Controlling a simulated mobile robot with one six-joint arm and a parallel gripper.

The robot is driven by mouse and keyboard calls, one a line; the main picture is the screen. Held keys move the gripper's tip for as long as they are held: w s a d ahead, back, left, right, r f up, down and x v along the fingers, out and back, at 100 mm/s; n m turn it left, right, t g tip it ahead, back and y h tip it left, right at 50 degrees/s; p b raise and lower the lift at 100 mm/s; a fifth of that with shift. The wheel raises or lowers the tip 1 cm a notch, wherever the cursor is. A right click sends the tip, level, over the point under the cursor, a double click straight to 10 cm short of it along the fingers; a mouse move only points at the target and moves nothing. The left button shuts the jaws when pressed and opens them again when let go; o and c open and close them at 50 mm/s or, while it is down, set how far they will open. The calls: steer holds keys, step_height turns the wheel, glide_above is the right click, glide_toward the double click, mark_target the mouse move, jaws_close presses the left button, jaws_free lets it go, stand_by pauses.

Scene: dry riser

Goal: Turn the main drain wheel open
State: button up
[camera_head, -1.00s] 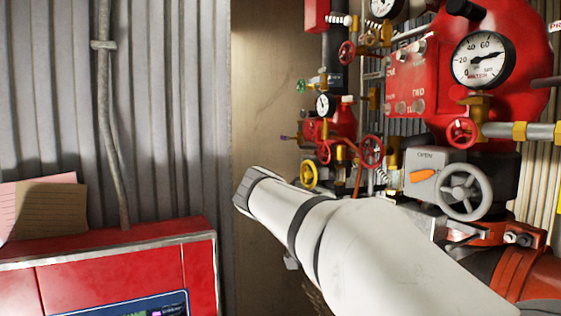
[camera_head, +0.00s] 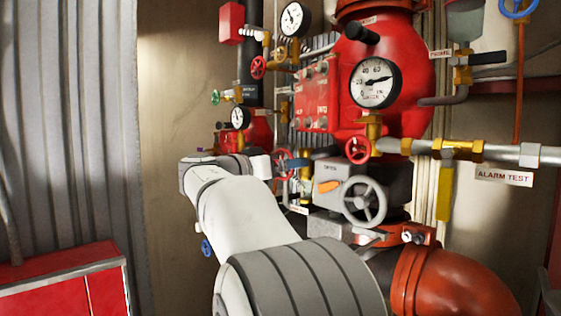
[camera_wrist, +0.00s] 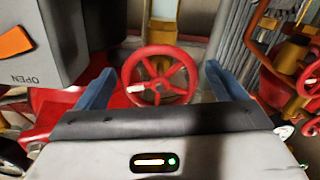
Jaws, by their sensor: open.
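In the wrist view a red spoked handwheel (camera_wrist: 168,93) stands between the fingertips of my gripper (camera_wrist: 160,72). The two blue fingers are spread apart, one on each side of the rim, and the gripper is open with nothing held. I cannot tell whether either finger touches the rim. In the head view my gripper (camera_head: 288,165) is small and partly hidden at the end of my white arm, beside a red wheel (camera_head: 279,158). No label naming the main drain shows.
A grey box with an orange pointer (camera_head: 329,186) and grey handwheel (camera_head: 364,202) stands right of my gripper. It fills the left of the wrist view (camera_wrist: 60,45). The red valve body (camera_head: 385,40), gauges and pipes crowd behind. A red cabinet (camera_head: 65,285) stands lower left.

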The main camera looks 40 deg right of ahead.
steer(key=shift+d, duration=0.2)
steer(key=shift+c, duration=0.3)
steer(key=c, duration=0.9)
steer(key=shift+a, duration=0.15)
